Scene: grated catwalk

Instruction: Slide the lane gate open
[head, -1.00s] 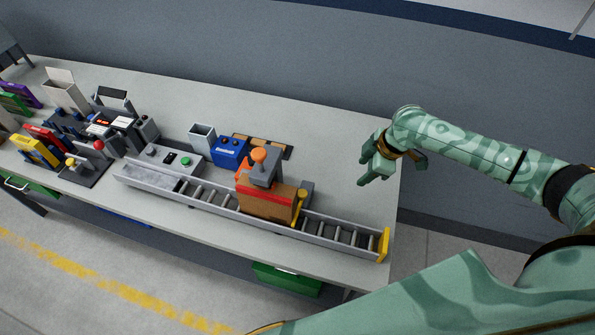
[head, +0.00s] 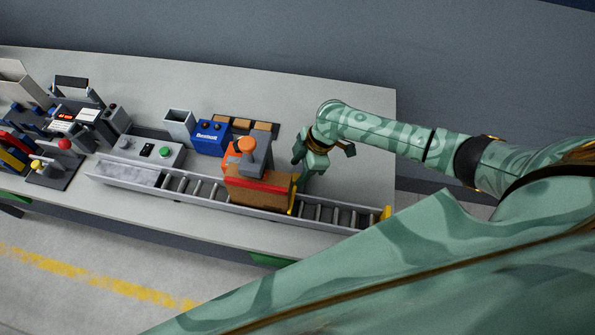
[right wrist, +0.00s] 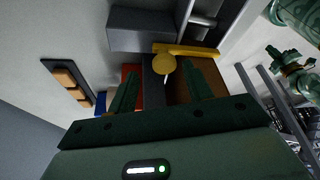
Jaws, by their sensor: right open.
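The lane gate is a yellow bar with a round yellow knob. In the head view its yellow edge (head: 292,203) shows at the right end of the brown carton on the roller lane, partly hidden. In the right wrist view the yellow bar (right wrist: 190,50) runs across the lane, and the knob (right wrist: 164,64) appears between my fingertips. My right gripper (head: 302,181) is open, just behind the lane beside the gate; its green fingers also show in the right wrist view (right wrist: 164,82). I cannot tell whether they touch the knob. My left gripper is out of view.
The brown carton (head: 258,199) with a red stripe sits on the roller lane (head: 325,212). A grey tool with an orange top (head: 246,145) stands by it. A blue box (head: 211,136) and a control box with a green button (head: 163,153) are further left.

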